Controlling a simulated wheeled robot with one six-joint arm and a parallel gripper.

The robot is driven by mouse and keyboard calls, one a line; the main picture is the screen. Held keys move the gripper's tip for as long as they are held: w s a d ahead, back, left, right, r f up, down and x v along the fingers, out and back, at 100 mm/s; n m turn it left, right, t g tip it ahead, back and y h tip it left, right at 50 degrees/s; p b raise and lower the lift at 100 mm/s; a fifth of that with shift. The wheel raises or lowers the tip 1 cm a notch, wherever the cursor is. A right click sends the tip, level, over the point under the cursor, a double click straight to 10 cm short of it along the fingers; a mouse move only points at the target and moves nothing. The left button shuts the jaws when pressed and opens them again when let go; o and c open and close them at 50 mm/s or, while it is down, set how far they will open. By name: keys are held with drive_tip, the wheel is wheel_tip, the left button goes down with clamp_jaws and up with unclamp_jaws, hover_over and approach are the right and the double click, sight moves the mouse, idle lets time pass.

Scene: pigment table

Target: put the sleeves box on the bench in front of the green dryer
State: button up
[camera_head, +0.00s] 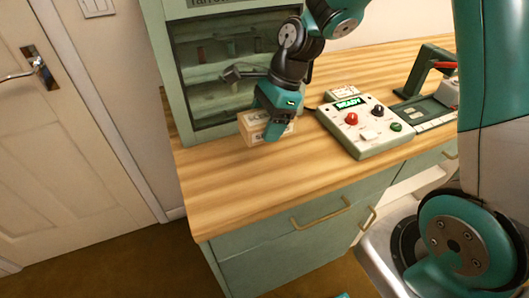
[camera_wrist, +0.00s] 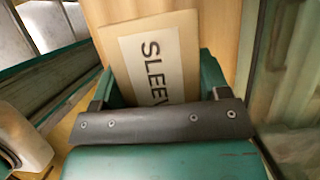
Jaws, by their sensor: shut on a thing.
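The sleeves box (camera_head: 251,129) is a small tan carton with a pale label, low over or on the wooden bench (camera_head: 225,180). In the wrist view the sleeves box (camera_wrist: 150,52) shows "SLEEV" on its label between the two green fingers. My gripper (camera_head: 273,128) is shut on it, and it also shows in the wrist view (camera_wrist: 160,80). The green dryer (camera_head: 157,55) is a cabinet with a dark glass front, standing just behind the box. Whether the box's underside touches the bench, I cannot tell.
A control panel (camera_head: 372,143) with a READY display stands right of my gripper. A green press-like device (camera_head: 425,75) is farther right. Bare bench lies left and in front of the box, down to the front edge above the drawers (camera_head: 290,240).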

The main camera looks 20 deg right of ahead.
sight(260, 162)
wheel_tip(260, 162, down, 9)
drive_tip(key=shift+f, duration=0.2)
idle(0.3)
drive_tip(key=shift+f, duration=0.15)
drive_tip(key=o, duration=1)
